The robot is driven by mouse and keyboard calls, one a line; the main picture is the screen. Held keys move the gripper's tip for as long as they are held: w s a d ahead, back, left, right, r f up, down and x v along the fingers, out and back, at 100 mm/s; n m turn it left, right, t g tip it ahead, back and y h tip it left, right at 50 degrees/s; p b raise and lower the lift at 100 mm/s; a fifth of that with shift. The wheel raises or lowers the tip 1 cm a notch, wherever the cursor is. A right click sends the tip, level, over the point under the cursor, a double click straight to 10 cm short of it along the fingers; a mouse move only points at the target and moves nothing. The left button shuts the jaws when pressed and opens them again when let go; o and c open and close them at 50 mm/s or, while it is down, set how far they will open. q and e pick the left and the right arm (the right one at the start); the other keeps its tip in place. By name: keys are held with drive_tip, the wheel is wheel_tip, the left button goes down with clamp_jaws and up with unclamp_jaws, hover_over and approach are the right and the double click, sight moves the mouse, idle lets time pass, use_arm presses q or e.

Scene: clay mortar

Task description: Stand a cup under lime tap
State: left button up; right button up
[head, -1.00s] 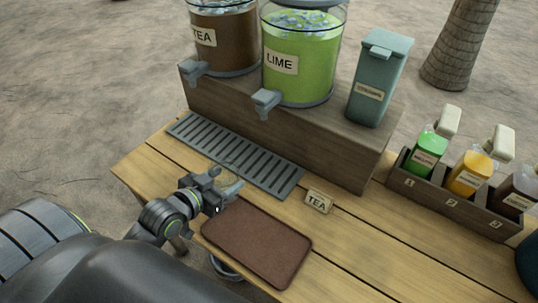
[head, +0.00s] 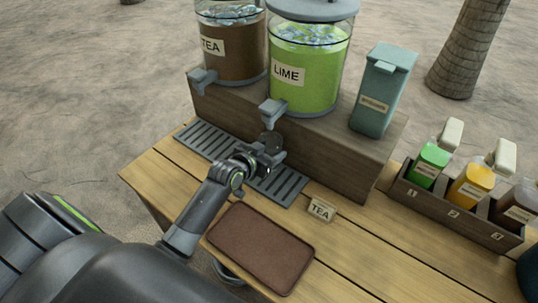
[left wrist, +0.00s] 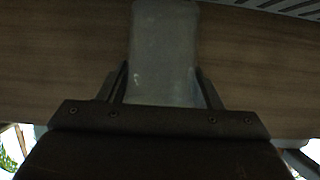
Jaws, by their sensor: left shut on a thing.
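The lime dispenser (head: 308,72), full of green drink, stands on a wooden riser, and its grey tap (head: 272,110) points to the front. My left gripper (head: 270,152) is over the slotted drip tray (head: 284,186), just below and in front of the lime tap. In the left wrist view it is shut on a pale, translucent cup (left wrist: 165,50) between its two fingers. In the head view the gripper hides most of the cup, so I cannot tell whether it touches the tray. My right gripper is not in view.
The tea dispenser (head: 230,45) with its own tap (head: 202,80) stands left of the lime one. A teal box (head: 383,90) is at the right on the riser (head: 340,160). A brown tray (head: 262,250), a TEA card (head: 321,209) and a bottle rack (head: 455,212) are in front and right.

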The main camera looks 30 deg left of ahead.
use_arm(q)
wheel_tip(320, 180, down, 2)
drive_tip(key=shift+f, duration=0.1)
drive_tip(key=o, duration=1)
drive_tip(key=shift+f, duration=0.1)
drive_tip(key=shift+c, duration=0.2)
drive_tip(key=shift+r, duration=0.2)
drive_tip(key=v, duration=1.2)
